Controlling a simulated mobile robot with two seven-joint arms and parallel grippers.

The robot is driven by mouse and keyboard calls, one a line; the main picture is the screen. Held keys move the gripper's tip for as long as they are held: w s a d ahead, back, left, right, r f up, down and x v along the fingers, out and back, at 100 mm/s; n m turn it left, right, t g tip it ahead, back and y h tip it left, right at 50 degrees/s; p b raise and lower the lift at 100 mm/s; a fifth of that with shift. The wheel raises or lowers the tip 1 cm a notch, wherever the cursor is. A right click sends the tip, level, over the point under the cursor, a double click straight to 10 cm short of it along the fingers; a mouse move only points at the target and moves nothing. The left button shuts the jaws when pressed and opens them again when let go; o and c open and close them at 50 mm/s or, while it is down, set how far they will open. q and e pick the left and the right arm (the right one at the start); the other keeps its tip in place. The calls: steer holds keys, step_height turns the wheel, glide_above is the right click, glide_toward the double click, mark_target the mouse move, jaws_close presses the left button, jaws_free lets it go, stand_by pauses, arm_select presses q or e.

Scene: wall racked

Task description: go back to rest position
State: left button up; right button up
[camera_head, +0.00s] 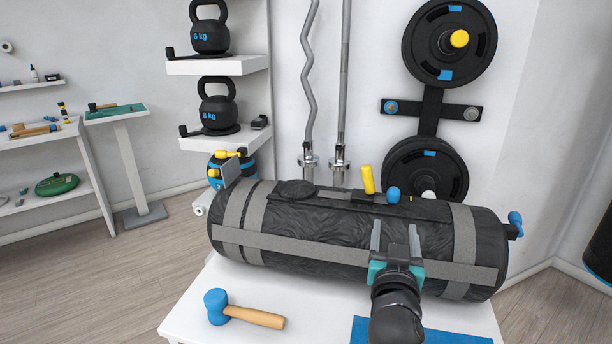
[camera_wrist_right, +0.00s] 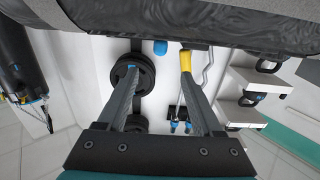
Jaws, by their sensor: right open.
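My right gripper (camera_head: 396,240) is open and empty, with its two grey fingers apart in front of the black cylindrical bag (camera_head: 300,235). In the right wrist view the fingers of my right gripper (camera_wrist_right: 160,85) show apart with nothing between them, and the bag (camera_wrist_right: 200,20) fills the top. In the head view the fingertips overlap the bag's front; I cannot tell whether they touch it. My left gripper is in neither view.
The bag lies on a white table (camera_head: 190,310) with a blue-headed mallet (camera_head: 245,309) and a blue mat (camera_head: 440,336). A yellow-handled item (camera_head: 367,180) is on top of the bag. Kettlebells (camera_head: 218,104) stand on shelves behind; weight plates (camera_head: 450,42) hang on the wall.

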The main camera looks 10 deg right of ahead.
steer(key=s+a+f+n+g+y, duration=0.2)
steer(key=s+a+f+g+y, duration=0.15)
steer(key=s+f, duration=0.45)
steer(key=s+a+f+n+g+y, duration=0.2)
steer(key=s+a+f+n+g, duration=0.25)
steer(key=s, duration=0.45)
steer(key=s+a+f+n+g+y, duration=0.1)
steer(key=s+a+f+g+y, duration=0.25)
steer(key=s+f, duration=0.5)
steer(key=s+f+g, duration=0.2)
steer(key=s+f, duration=0.1)
steer(key=f, duration=1.9)
steer(key=s+d+f+g, duration=0.1)
steer(key=s+d+f, duration=0.1)
steer(key=s+f, duration=1.1)
steer(key=shift+s+d+f+h, duration=0.3)
steer(key=shift+s+d, duration=0.1)
steer(key=shift+s, duration=0.85)
